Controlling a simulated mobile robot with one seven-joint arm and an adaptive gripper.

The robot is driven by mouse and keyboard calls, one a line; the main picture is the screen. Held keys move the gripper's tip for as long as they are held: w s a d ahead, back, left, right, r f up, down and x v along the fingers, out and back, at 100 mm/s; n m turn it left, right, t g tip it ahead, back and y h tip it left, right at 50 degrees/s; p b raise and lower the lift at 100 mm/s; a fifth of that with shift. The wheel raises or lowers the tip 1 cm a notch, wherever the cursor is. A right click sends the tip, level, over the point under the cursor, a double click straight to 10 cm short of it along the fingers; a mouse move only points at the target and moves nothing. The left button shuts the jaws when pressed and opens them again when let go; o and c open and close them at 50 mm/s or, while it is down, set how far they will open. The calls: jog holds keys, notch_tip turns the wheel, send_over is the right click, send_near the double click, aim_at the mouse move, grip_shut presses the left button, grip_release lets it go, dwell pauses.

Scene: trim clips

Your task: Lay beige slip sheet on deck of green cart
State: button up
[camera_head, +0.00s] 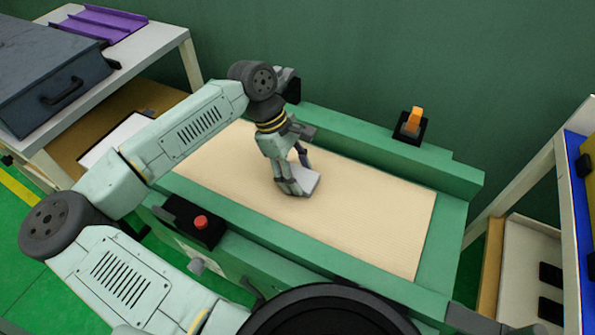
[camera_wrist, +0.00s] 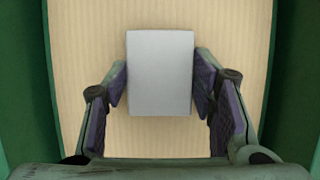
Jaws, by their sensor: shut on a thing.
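The beige slip sheet (camera_head: 375,210) lies flat on the deck of the green cart (camera_head: 450,235), between its two raised long sides. A strip of green deck shows past the sheet's right end. In the wrist view the sheet (camera_wrist: 85,45) fills the space between green edges. My gripper (camera_head: 298,184) is low over the sheet's middle, shut on a light grey block (camera_head: 309,181). In the wrist view my gripper (camera_wrist: 160,82) has a finger against each side of the block (camera_wrist: 160,70). I cannot tell whether the block is fixed to the sheet.
A red button (camera_head: 201,222) on a black box sits on the cart's near side, and an orange switch (camera_head: 414,120) on the far side. A table with a dark toolbox (camera_head: 50,75) and purple tray (camera_head: 100,25) stands left. A shelf (camera_head: 530,265) stands right.

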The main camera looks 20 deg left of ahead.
jog(key=shift+f, duration=0.15)
jog(key=o, duration=1.4)
jog(key=v, duration=1.2)
jog(key=shift+d, duration=0.1)
